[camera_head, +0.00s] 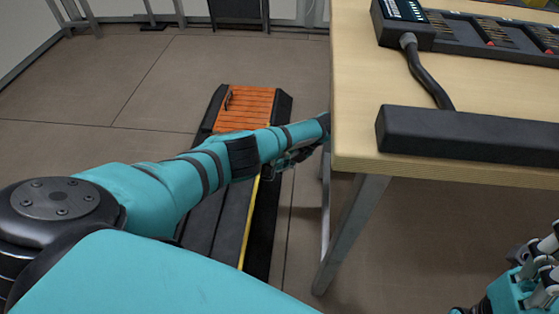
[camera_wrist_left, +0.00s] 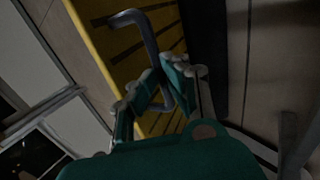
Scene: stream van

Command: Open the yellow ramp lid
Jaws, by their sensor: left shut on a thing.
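The yellow ramp lid shows in the left wrist view (camera_wrist_left: 112,45) as a yellow panel with dark stripes. In the head view only a thin yellow edge (camera_head: 250,225) of it shows, along the long dark ramp; how far the lid stands open cannot be told. A grey bent handle (camera_wrist_left: 152,45) stands out from the yellow panel. My left gripper (camera_wrist_left: 166,82) is shut on this handle, with its fingers on either side of the bar. In the head view my left gripper (camera_head: 283,165) is small and partly hidden by my arm. My right gripper (camera_head: 538,262) is at the lower right corner, partly cut off.
Orange slats (camera_head: 245,108) lie at the ramp's far end. A wooden table (camera_head: 360,105) stands close on the right, with a metal leg (camera_head: 348,230) near my left gripper. It carries a black bar (camera_head: 465,135) and a cabled black device (camera_head: 402,25). Floor left of the ramp is clear.

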